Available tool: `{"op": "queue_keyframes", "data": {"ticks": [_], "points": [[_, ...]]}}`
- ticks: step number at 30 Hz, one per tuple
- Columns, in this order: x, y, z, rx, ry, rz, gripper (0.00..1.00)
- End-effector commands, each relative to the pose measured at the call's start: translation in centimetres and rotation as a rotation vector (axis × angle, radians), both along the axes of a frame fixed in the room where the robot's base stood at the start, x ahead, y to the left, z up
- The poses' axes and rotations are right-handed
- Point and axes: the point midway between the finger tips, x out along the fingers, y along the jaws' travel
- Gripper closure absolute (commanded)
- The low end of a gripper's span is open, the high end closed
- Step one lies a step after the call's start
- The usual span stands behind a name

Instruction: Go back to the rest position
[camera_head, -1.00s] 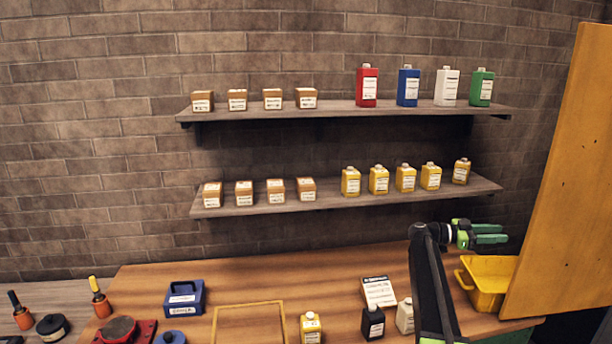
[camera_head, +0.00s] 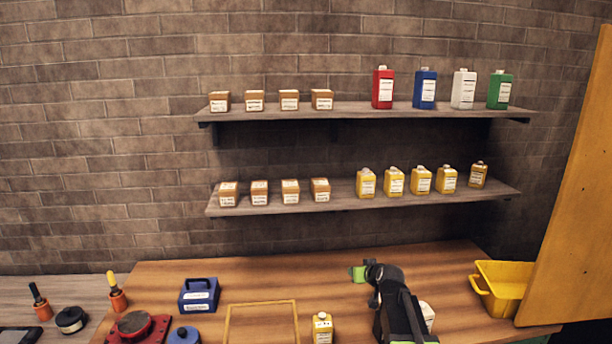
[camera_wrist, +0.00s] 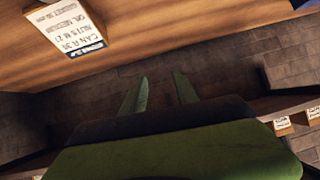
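My gripper (camera_head: 358,273) is above the wooden workbench (camera_head: 250,268), its green tip pointing left in the head view. In the wrist view, the two green fingers of my gripper (camera_wrist: 162,76) are apart with nothing between them. My dark arm comes up from the lower right and covers part of the bench. It hides the card and the black bottle there; only part of a white bottle (camera_head: 428,315) shows beside it.
Two wall shelves, upper (camera_head: 350,111) and lower (camera_head: 340,197), hold boxes and bottles. A yellow bin (camera_head: 503,288) stands right, beside an orange panel (camera_head: 580,200). A yellow bottle (camera_head: 322,328), yellow frame (camera_head: 262,303) and blue caddy (camera_head: 199,296) are on the bench.

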Motion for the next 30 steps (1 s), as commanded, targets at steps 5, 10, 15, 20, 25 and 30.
{"op": "queue_keyframes", "data": {"ticks": [5, 10, 15, 20, 25, 30], "points": [[-11.7, 2.5, -6.9, -0.035, 0.420, 0.027, 0.64], [-20.5, 1.9, -9.9, -0.092, 0.717, -0.037, 0.64], [-27.1, 0.9, -12.6, -0.147, 0.925, -0.123, 0.64], [-27.8, 0.7, -17.4, -0.146, 0.948, -0.118, 0.64], [-28.6, 0.7, -20.6, -0.148, 0.973, -0.114, 0.64], [-28.9, 0.8, -21.0, -0.148, 0.983, -0.112, 0.64]]}}
